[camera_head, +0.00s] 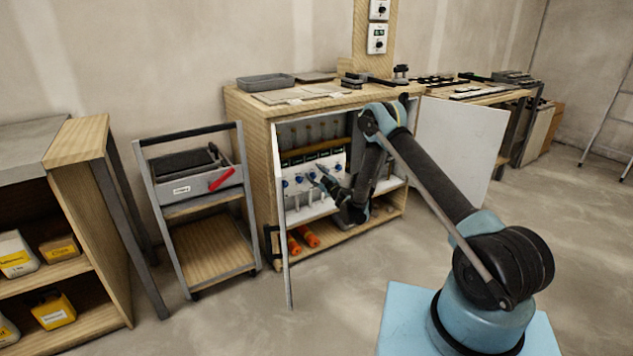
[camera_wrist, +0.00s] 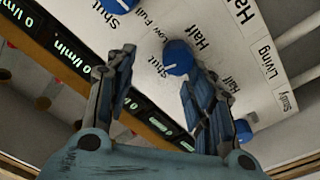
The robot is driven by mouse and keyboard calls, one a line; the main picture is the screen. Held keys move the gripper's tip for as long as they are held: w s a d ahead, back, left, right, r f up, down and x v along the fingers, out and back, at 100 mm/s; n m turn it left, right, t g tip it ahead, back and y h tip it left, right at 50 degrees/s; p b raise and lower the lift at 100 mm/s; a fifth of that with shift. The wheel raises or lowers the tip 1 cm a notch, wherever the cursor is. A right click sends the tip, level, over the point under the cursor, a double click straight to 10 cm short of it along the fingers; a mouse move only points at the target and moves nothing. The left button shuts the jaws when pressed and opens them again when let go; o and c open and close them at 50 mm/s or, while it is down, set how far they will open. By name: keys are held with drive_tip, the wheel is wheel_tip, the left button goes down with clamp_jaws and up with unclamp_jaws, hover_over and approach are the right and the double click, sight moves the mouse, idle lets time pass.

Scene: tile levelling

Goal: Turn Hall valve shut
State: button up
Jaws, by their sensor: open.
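The white valve panel (camera_head: 316,170) with a row of blue knobs is inside the open cabinet in the head view. In the wrist view, a blue knob (camera_wrist: 178,57) lies just beyond and between my fingertips; the "Hall" label (camera_wrist: 244,11) seems to belong to it. "Shut" is printed just left of it and "Half" on its right. I cannot tell its pointer's setting. My gripper (camera_wrist: 160,68) is open and empty, its fingers apart on either side of this knob; contact is unclear. In the head view my gripper (camera_head: 327,183) is at the panel, partly covering it.
Another blue knob (camera_wrist: 120,14) is at the upper left and one (camera_wrist: 243,130) at the lower right, close to my right finger. Green flow displays (camera_wrist: 70,62) run beside the panel. The cabinet's open left door (camera_head: 283,230) and orange items (camera_head: 308,237) are near my arm.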

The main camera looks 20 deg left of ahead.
sight(312, 157)
drive_tip(key=shift+r, duration=3.55)
